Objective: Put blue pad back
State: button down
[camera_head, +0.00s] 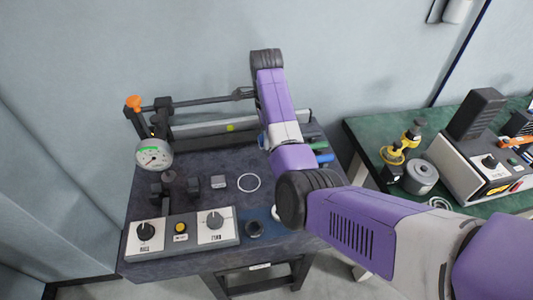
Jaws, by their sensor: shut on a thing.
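My arm's purple and white links cross the picture from the lower right and fold upward over the right part of the dark worktable (150,200). My gripper's fingertips do not show; my own arm hides them, and with them anything they hold. I cannot tell whether this patch is the blue pad. A small blue edge shows beside my forearm, too small to identify.
A round gauge (154,154) and a lever with an orange knob (133,102) stand at the left. A control panel (182,234) lines the front edge. A white ring (248,182) and small dark blocks lie mid-table. A green bench (370,140) with equipment stands right.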

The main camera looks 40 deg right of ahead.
jog(key=shift+f, duration=2.9)
jog(key=shift+f, duration=0.15)
jog(key=c, duration=1)
grip_release()
jog(key=shift+o, duration=0.2)
notch_tip(320, 180, up, 12)
jog(key=shift+r+p, duration=0.2)
jog(key=shift+p, duration=0.7)
jog(key=shift+s+f, duration=0.1)
